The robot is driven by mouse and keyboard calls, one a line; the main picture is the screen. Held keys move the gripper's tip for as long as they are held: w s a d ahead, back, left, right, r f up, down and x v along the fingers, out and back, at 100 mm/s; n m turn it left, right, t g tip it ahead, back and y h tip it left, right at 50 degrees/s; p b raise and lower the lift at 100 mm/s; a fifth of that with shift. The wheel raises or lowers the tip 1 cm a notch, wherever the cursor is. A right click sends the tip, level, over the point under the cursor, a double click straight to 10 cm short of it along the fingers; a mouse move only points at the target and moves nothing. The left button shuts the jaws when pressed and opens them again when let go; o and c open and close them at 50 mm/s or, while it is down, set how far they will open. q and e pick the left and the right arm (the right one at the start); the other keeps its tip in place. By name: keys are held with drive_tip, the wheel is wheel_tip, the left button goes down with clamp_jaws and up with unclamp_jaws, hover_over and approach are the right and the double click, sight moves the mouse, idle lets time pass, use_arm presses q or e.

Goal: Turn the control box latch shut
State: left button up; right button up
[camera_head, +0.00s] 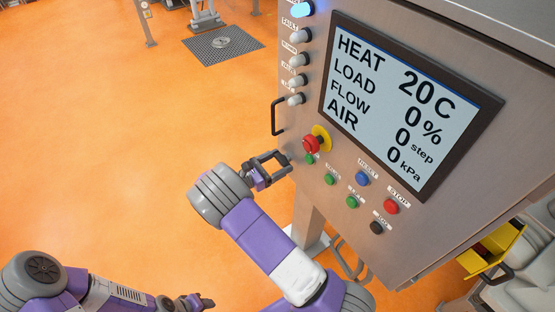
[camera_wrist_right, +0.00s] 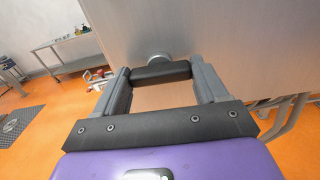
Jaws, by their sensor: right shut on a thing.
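The control box (camera_head: 440,232) stands on the right in the head view, with its screen and buttons facing me. Its bare metal side (camera_wrist_right: 240,35) fills the upper right of the right wrist view. The latch (camera_wrist_right: 161,73) is a short black bar on a round metal boss, lying across the picture. My right gripper (camera_head: 272,163) is at the box's left side, with its two fingers shut on the ends of the latch. In the head view the latch is hard to make out there. My left gripper (camera_head: 201,301) is low at the bottom edge, apart from the box; its jaws are unclear.
A black handle (camera_head: 277,117) sticks out from the box's left edge above my right gripper. A red emergency knob (camera_head: 312,144) on yellow is close by. A yellow bin (camera_head: 494,249) is at the lower right. The orange floor (camera_head: 110,120) on the left is largely open.

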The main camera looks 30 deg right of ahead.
drive_tip(key=shift+n, duration=0.3)
drive_tip(key=o, duration=1.1)
drive_tip(key=shift+c, duration=0.2)
drive_tip(key=shift+a, duration=0.1)
drive_tip(key=a+b, duration=0.1)
drive_tip(key=a, duration=0.6)
drive_tip(key=shift+s+a, duration=0.2)
drive_tip(key=shift+s, duration=0.1)
